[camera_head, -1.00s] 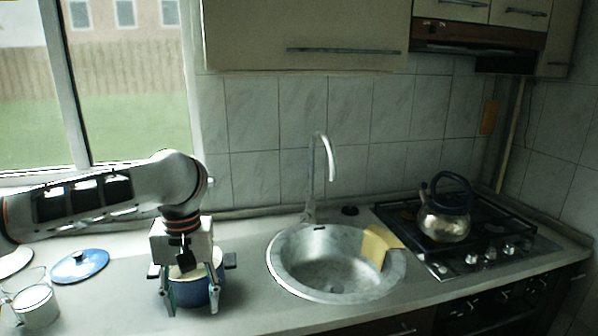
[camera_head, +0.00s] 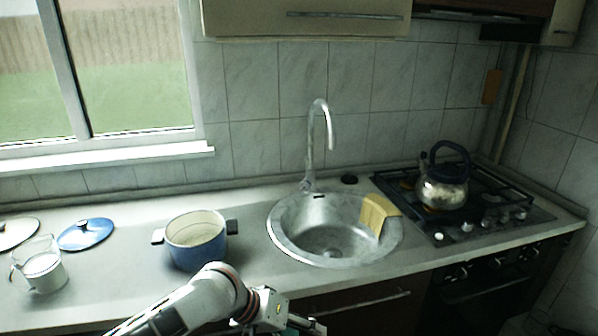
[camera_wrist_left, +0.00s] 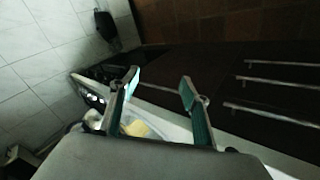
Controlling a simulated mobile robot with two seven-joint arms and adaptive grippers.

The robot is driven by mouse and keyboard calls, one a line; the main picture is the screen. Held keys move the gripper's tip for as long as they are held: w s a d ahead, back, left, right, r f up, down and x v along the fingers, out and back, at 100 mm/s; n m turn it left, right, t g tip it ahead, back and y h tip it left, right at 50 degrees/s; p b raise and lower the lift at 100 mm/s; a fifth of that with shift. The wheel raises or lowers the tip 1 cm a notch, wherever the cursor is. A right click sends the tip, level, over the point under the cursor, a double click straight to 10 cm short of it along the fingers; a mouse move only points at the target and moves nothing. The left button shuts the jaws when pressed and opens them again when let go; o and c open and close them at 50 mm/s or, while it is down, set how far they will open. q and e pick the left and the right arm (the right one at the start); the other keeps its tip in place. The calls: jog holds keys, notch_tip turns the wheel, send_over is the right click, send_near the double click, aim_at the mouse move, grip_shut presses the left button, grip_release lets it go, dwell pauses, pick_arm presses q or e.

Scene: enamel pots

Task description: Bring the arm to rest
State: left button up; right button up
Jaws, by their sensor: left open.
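My left arm (camera_head: 190,305) is low at the bottom of the head view, in front of the counter. My left gripper (camera_head: 308,325) is at the bottom edge there, partly cut off. In the left wrist view its two fingers (camera_wrist_left: 160,90) are apart with nothing between them. The blue pot (camera_head: 197,246) stands upright on the counter, uncovered, behind my arm and apart from the gripper. My right gripper is in neither view.
A blue lid (camera_head: 86,234), another lid (camera_head: 17,233) and a glass jug (camera_head: 40,267) are at the left. The sink (camera_head: 285,232) with a yellow cloth (camera_head: 377,213) is in the middle. A kettle (camera_head: 440,190) stands on the stove (camera_head: 490,222). Drawer handles (camera_wrist_left: 285,64) show in the wrist view.

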pick_arm(q)
jog(key=s+a+f+t, duration=0.3)
jog(key=a+f+t, duration=0.35)
jog(key=f, duration=0.55)
jog(key=s+a+f+m+y, duration=0.1)
jog(key=s+a+f+y, duration=0.2)
jog(key=s+a, duration=0.4)
jog(key=s+a+f+t+y, duration=0.1)
jog(key=s+a+f+y, duration=0.1)
jog(key=s+a+f, duration=0.3)
jog(key=s+a, duration=0.1)
jog(key=a, duration=0.3)
jog(key=shift+s+a+f+m+y, duration=0.35)
jog(key=shift+a+f+m+y, duration=0.05)
jog(key=c, duration=0.5)
